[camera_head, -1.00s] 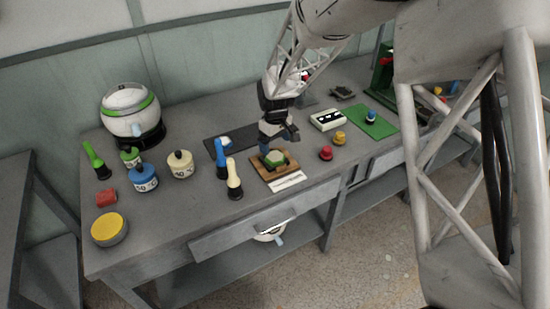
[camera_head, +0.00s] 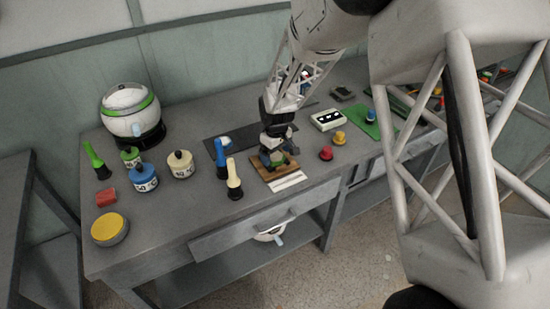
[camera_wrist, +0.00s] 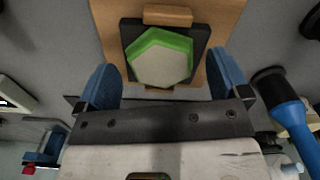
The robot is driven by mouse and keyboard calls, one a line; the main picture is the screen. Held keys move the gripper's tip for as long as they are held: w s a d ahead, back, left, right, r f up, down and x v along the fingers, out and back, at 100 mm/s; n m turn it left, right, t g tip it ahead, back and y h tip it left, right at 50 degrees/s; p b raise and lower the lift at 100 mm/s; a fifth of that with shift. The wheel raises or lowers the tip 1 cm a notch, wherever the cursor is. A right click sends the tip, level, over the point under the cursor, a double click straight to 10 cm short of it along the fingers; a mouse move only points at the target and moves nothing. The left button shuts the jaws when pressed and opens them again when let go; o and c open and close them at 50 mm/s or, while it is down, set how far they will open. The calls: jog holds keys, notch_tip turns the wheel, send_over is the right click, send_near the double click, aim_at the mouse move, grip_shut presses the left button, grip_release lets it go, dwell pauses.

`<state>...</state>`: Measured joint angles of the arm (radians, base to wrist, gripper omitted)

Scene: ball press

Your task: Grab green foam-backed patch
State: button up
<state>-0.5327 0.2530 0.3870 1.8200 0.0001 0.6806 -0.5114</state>
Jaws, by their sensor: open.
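The green foam-backed patch (camera_wrist: 161,57) is a hexagon with a green edge and a pale top face. It lies on a dark square pad (camera_wrist: 128,38) on a wooden board (camera_wrist: 112,18). In the head view the patch (camera_head: 279,158) shows only partly under my gripper (camera_head: 272,158). In the wrist view my gripper (camera_wrist: 166,82) is open, with one blue finger near each lower side of the patch. I see no contact between the fingers and the patch. The wooden board (camera_head: 261,172) sits near the table's front edge.
A blue-handled tool (camera_head: 220,158) and a cream-handled tool (camera_head: 233,180) stand left of the board. A white label strip (camera_head: 287,182) lies in front of it. Red (camera_head: 326,153) and yellow (camera_head: 340,138) knobs stand to the right.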

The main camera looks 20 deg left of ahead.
jog(key=shift+f, duration=0.45)
jog(key=c, duration=1)
jog(key=shift+r, duration=0.15)
jog(key=shift+r, duration=1.5)
jog(key=s+d+r, duration=0.1)
jog(key=s+d, duration=0.3)
jog(key=s, duration=0.3)
jog(key=s+d, duration=0.4)
jog(key=s, duration=0.3)
jog(key=shift+r, duration=0.35)
